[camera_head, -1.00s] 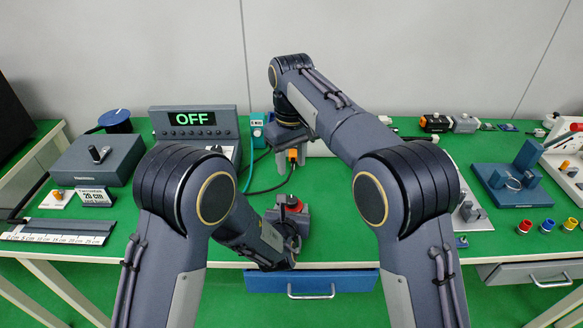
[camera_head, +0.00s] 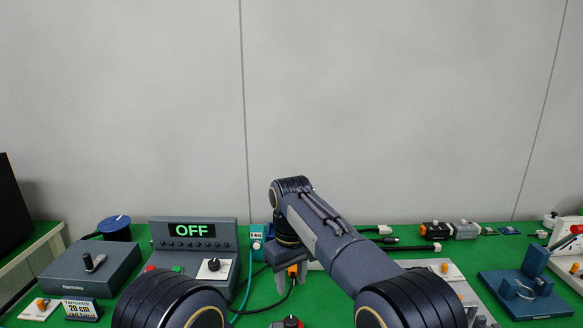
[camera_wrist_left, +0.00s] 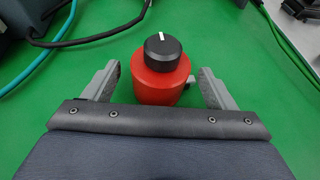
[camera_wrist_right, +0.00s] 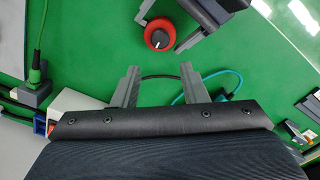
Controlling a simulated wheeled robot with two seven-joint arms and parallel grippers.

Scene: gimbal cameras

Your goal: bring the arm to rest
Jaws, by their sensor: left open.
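My right gripper (camera_head: 291,270) hangs over the green bench in the head view, below its bent arm. In the right wrist view its fingers (camera_wrist_right: 160,75) are apart with nothing gripped; a dark cable shows behind the gap. My left gripper (camera_wrist_left: 160,85) is open in the left wrist view. A red cylinder (camera_wrist_left: 158,82) with a black knob (camera_wrist_left: 163,50) shows between its fingers, with gaps at both sides. The red piece also shows in the right wrist view (camera_wrist_right: 160,34), beside part of the left gripper. In the head view the left gripper is out of frame.
A control box (camera_head: 193,235) reading OFF and a grey knob box (camera_head: 85,268) stand at left. A blue fixture (camera_head: 525,290) stands at right. Cables (camera_head: 254,309) run near the right gripper. Connectors (camera_head: 450,229) lie along the back edge. The wall above is bare.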

